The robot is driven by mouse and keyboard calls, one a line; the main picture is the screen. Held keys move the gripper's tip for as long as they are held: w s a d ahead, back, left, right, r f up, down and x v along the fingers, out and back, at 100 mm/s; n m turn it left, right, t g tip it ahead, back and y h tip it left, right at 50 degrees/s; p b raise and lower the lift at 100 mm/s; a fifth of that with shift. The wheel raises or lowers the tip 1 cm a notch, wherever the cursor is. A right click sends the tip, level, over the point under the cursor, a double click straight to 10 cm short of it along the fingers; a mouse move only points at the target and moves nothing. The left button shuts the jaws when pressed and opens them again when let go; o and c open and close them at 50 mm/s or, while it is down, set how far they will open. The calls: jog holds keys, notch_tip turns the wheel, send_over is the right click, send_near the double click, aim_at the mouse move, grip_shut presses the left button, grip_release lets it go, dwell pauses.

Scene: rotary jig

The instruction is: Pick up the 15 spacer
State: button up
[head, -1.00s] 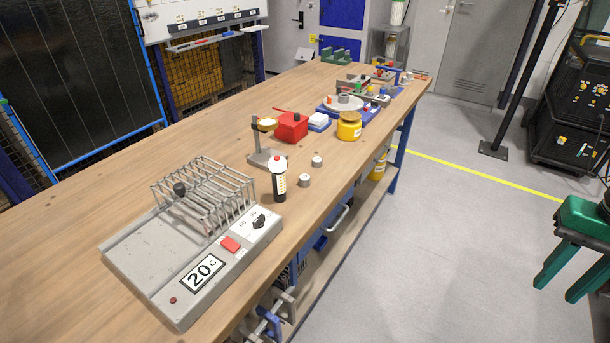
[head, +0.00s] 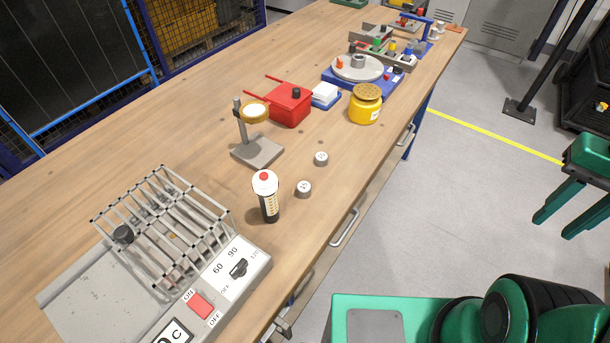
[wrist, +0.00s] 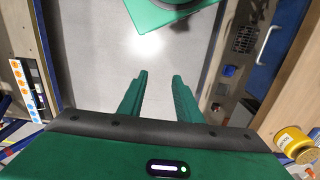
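Two small grey cylindrical spacers stand apart on the wooden bench. The nearer spacer (head: 304,189) is just right of a black-and-white bottle, and the farther spacer (head: 321,158) is behind it. Both have marks on top too small to read, so I cannot tell which is the 15. My green gripper (head: 556,228) hangs over the floor, right of the bench and well away from both spacers. In the wrist view my gripper (wrist: 160,76) has its fingers apart with nothing between them. No spacer is clear in that view.
The bottle (head: 267,197), stand (head: 257,151), red box (head: 290,104) and yellow jar (head: 365,104) surround the spacers. A heater with a wire rack (head: 240,267) is at the near left. The bench's right edge runs close by; open floor lies beyond.

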jog(key=o, duration=0.3)
jog(key=shift+d, duration=0.1)
jog(key=shift+o, duration=0.4)
jog(key=shift+s+r, duration=0.2)
jog(key=shift+s, duration=0.1)
jog(key=w+a+f+n, duration=0.1)
jog(key=w+a+n, duration=0.3)
jog(key=w+n, duration=0.15)
jog(key=n+g+y, duration=0.5)
jog(key=n+y, duration=0.5)
jog(key=n, duration=1.2)
send_near(307, 184)
jog(key=d, duration=0.1)
jog(key=w+d+f, duration=0.1)
jog(key=d+f, duration=0.1)
jog(key=d, duration=0.1)
jog(key=shift+w+f, duration=0.2)
jog(key=shift+w, duration=0.15)
jog(key=shift+s+a+r+n+g+y, duration=0.1)
jog(key=shift+a+r+n+g+y, duration=0.15)
jog(key=shift+a+n+y, duration=0.25)
jog(key=shift+a+r+n+g+y, duration=0.2)
jog(key=shift+r+n+g+y, duration=0.1)
jog(key=shift+n, duration=0.35)
jog(key=shift+s+a, duration=0.15)
jog(key=shift+a, duration=0.1)
jog(key=x, duration=1)
jog(key=shift+s+a+r, duration=0.15)
jog(key=shift+a, duration=0.05)
grip_shut()
